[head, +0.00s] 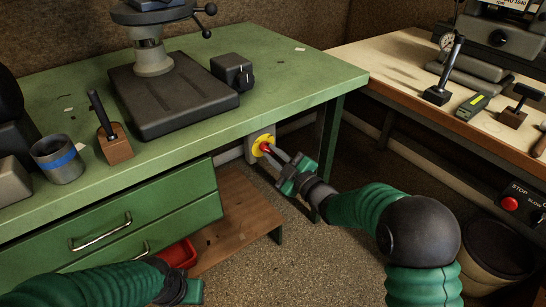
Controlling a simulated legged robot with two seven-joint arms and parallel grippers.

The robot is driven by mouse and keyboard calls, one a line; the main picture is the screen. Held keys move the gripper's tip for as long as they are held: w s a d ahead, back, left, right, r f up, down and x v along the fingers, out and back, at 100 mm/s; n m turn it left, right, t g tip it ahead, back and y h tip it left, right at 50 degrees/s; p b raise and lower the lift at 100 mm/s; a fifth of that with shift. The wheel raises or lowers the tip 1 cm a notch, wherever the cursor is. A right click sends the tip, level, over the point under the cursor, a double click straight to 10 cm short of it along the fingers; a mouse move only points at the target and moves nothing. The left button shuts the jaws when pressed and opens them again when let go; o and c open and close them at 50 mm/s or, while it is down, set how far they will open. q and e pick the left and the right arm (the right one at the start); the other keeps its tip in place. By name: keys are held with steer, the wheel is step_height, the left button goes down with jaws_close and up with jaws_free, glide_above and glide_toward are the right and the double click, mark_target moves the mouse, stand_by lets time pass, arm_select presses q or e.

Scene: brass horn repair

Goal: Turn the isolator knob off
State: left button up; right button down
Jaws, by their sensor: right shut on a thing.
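The isolator knob (264,147) is red and sits on a yellow round plate on a pale box (250,155), below the front edge of the green bench. My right gripper (274,151) reaches it from the right, with its fingertips shut on the knob. The fingers partly cover the knob, so its exact angle is hard to tell. My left gripper (195,290) is low at the bottom left, away from the knob. Its fingers are not clear enough to tell open from shut.
The green bench (290,80) carries a drill press base (172,90), a dark switch box (232,71), a wooden block with a handle (114,143) and a metal cup (57,160). A red bin (180,253) sits low by the drawers. A second bench (400,75) stands right.

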steer(key=shift+s+a+f, duration=0.1)
steer(key=shift+f, duration=0.15)
steer(key=c, duration=1.8)
jaws_free()
steer(key=o, duration=0.4)
steer(key=shift+s+r, duration=0.1)
steer(key=shift+r, duration=0.1)
steer(key=shift+s+d, duration=0.15)
steer(key=shift+d, duration=0.1)
steer(key=p+v, duration=0.4)
steer(key=v, duration=1.2)
steer(key=shift+s+d, duration=0.1)
steer(key=shift+s, duration=0.05)
